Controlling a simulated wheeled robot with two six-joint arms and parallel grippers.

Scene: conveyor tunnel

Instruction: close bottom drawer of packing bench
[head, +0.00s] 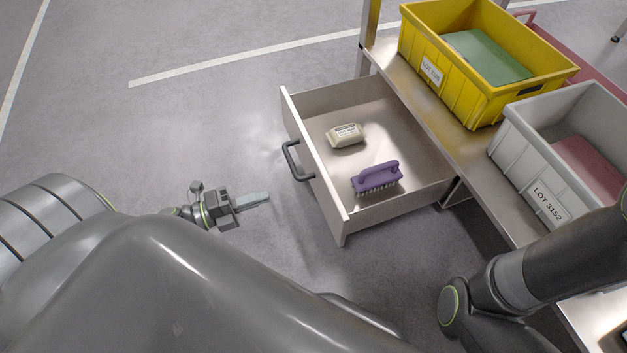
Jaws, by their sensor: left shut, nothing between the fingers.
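The bottom drawer (325,189) of the packing bench (440,135) is pulled well out, its grey front facing left with a dark bar handle (292,160). Inside lie a pale wrapped packet (345,135) and a purple brush (377,178) with bristles down. My left gripper (264,197) is shut and empty, to the left of the drawer front and a little below the handle in the picture, with a gap to both. My right arm crosses the lower right, over the bench; its gripper is not in view.
A yellow crate (479,93) with a green item and a grey crate (514,160) labelled LOT 3152 with a reddish item stand on the bench top. The grey floor left of the drawer is clear, with white painted lines.

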